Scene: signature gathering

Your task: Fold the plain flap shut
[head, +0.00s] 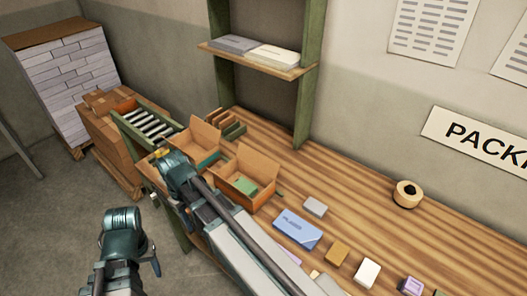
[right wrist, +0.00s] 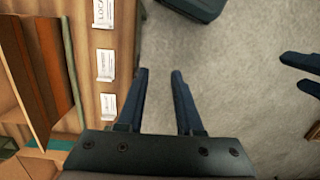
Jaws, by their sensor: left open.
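Two open brown cartons stand on the wooden bench in the head view: a left carton (head: 205,135) and a right carton (head: 262,163), flaps up. I cannot tell which flap is the plain one. My right gripper (head: 165,158) is just in front of the left carton, its arm crossing before both. In the right wrist view its two dark fingers (right wrist: 160,72) are apart and empty above the floor, beside the bench edge. Brown upright panels (right wrist: 45,70) show at that view's left. My left gripper (head: 125,232) is low at left, clear of the bench; its dark fingers (right wrist: 300,75) are apart.
White labels (right wrist: 104,65) are on the bench's front edge. A slotted green rack (head: 150,122) stands left of the cartons. A blue packet (head: 298,228), several small boxes and a tape roll (head: 407,194) lie to the right. Stacked cartons (head: 112,130) stand on the floor behind.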

